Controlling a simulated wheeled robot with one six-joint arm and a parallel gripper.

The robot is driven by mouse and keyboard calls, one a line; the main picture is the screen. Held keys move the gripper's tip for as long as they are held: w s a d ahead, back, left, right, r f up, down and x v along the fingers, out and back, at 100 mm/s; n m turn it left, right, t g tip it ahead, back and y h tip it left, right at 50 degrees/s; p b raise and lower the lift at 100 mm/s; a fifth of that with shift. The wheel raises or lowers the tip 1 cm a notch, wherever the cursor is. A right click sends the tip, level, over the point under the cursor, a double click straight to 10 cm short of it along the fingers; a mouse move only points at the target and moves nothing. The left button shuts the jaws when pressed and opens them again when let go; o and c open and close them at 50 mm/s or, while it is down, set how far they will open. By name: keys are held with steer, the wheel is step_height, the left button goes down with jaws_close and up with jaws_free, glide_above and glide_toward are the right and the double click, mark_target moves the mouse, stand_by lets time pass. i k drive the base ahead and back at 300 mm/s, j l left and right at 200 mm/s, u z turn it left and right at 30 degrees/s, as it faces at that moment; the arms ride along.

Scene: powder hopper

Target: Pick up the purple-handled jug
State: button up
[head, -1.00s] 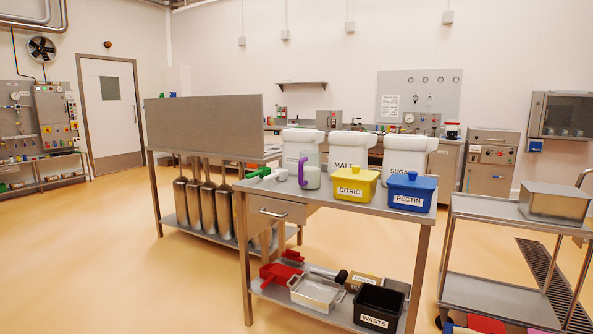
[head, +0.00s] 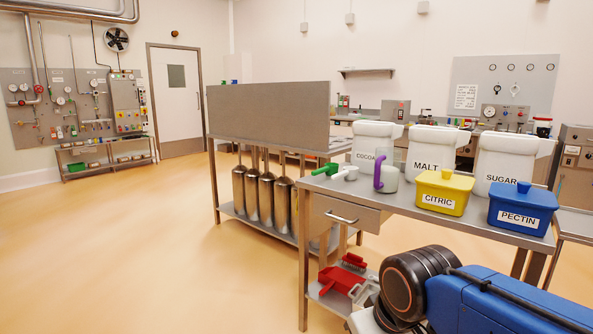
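The purple-handled jug (head: 389,170) stands upright on the steel table (head: 400,200) in the head view. It is clear, with pale contents low inside, and its purple handle is on its left side. The yellow CITRIC tub stands to its right and a white bin is behind it. A blue and black part of my arm shows at the lower right, in front of the table. My gripper is not in view.
Green-handled and white-handled tools (head: 335,170) lie left of the jug. Yellow CITRIC (head: 442,192) and blue PECTIN (head: 522,209) tubs stand to the right. White COCOA (head: 376,143), MALT (head: 437,150) and SUGAR (head: 508,158) bins stand behind. Floor at left is clear.

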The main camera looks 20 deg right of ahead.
mark_target(387, 159)
steer(key=i+j+u, duration=0.2)
steer(key=i+u, duration=0.8)
steer(key=i, duration=0.1)
